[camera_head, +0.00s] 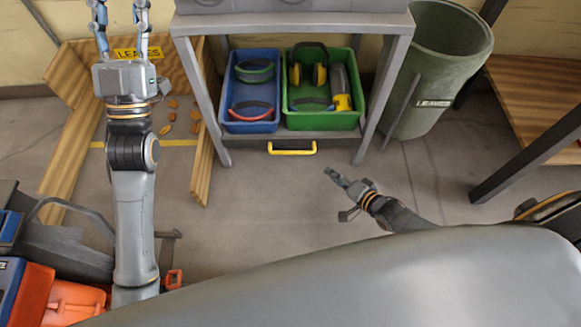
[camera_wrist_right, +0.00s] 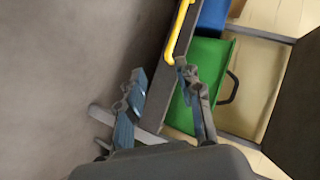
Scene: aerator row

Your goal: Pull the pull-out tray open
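The pull-out tray (camera_head: 340,152) is the low shelf of a grey metal stand, with its front edge between the stand's front legs. A yellow handle (camera_head: 292,149) is on its front; it also shows at the top of the right wrist view (camera_wrist_right: 177,36). My right gripper (camera_head: 333,176) is below and to the right of the handle, apart from it. In the right wrist view its two fingers (camera_wrist_right: 160,76) are spread and empty. My left gripper (camera_head: 120,20) is at the upper left with its fingers apart and empty, away from the tray.
A blue bin (camera_head: 251,126) and a green bin (camera_head: 322,121) with ear defenders stand on the tray. A green LEAVES barrel (camera_head: 432,75) is to the right of the stand. A wooden bay (camera_head: 62,160) is at left. The floor before the tray is clear.

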